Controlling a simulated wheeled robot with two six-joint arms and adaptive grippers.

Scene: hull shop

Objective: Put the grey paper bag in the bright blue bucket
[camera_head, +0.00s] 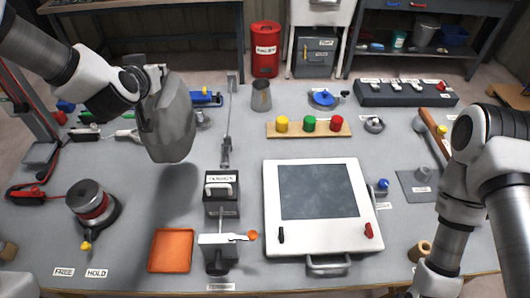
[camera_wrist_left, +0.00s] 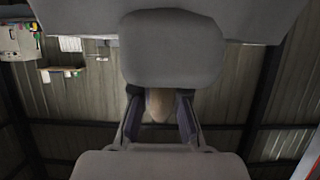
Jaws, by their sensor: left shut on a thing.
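The grey paper bag (camera_head: 168,122) hangs from my left gripper (camera_head: 155,76), above the left part of the workbench. The gripper is shut on its upper end, and the bag hides most of the fingers. In the left wrist view the gripper's dark fingers (camera_wrist_left: 160,118) show, with large grey surfaces around them; I cannot tell where the bag ends there. A bright blue container (camera_head: 455,36), which looks like the bucket, stands on the low shelf at the back right. My right arm comes in at the right, but its gripper is out of view.
A grey bucket (camera_head: 425,33) and a white pail (camera_head: 398,39) stand left of the blue container. The bench (camera_head: 205,265) holds a white framed panel (camera_head: 272,215), a metal cup (camera_head: 261,96), a wooden block with coloured knobs (camera_head: 308,128) and an orange tray (camera_head: 171,250).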

